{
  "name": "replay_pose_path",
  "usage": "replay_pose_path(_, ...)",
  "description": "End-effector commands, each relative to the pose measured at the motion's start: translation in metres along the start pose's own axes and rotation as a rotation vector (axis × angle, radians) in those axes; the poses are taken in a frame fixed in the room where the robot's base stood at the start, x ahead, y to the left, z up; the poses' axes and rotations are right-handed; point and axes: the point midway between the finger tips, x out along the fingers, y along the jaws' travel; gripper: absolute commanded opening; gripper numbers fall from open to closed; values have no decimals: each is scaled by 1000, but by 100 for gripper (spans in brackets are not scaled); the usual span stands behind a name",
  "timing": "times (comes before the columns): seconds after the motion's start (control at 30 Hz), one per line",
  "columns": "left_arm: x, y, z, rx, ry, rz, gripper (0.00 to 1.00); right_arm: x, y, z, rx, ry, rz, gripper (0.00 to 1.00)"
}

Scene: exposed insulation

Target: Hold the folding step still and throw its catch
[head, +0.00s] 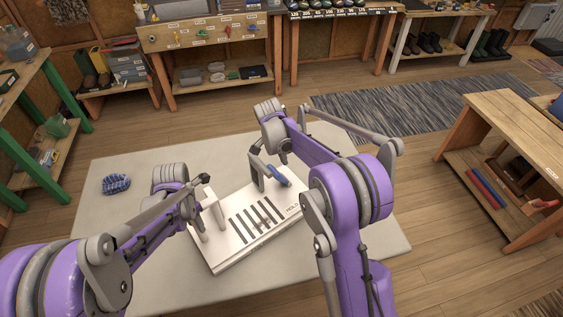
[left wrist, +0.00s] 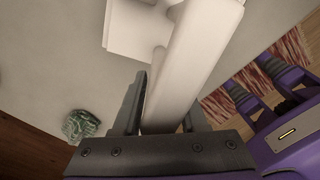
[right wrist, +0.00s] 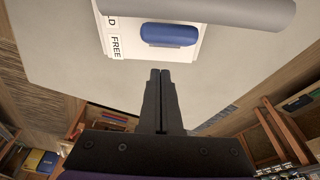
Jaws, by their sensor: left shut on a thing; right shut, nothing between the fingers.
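The folding step (head: 236,243) is a white slotted board on a pale grey mat, with a white bar on posts at its left end. My left gripper (left wrist: 165,112) has its fingers on either side of the white bar (left wrist: 187,70) and is shut on it. A blue catch (head: 281,176) sits at the step's far right end, by the printed labels. In the right wrist view the catch (right wrist: 168,35) lies beside the word FREE. My right gripper (right wrist: 160,75) is shut and empty, its tips just short of the catch. Contact between them does not show.
A blue knobbly bundle (head: 116,184) lies on the mat (head: 130,235) left of the step. A wooden bench (head: 500,125) stands to the right, a green-legged one (head: 60,90) to the left. Shelves line the back wall. The floor between is clear, with a striped rug (head: 430,110).

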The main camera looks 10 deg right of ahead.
Motion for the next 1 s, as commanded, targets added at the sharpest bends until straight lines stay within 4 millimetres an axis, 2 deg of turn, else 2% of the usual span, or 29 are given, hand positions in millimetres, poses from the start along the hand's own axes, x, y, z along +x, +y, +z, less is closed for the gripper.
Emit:
replay_pose_path(0.03, 0, 0, 0, -2, -1, 0, 0, -7, 1, -9, 4, 1, 0, 0)
replay_pose_path(0.3, 0, 0, -1, -2, 1, 1, 0, -70, 0, -3, 1, 3, 0, 0)
replay_pose_path(0.5, 0, 1, -1, -3, 1, 1, 0, -95, 0, -2, 2, 3, 0, 0)
replay_pose_path(0.67, 0, 1, -1, -3, 2, 1, 0, -102, 0, -1, 2, 4, 0, 0)
replay_pose_path(1.0, 0, 1, -1, -3, 3, 1, 0, -102, 0, -2, 3, 4, 0, 0)
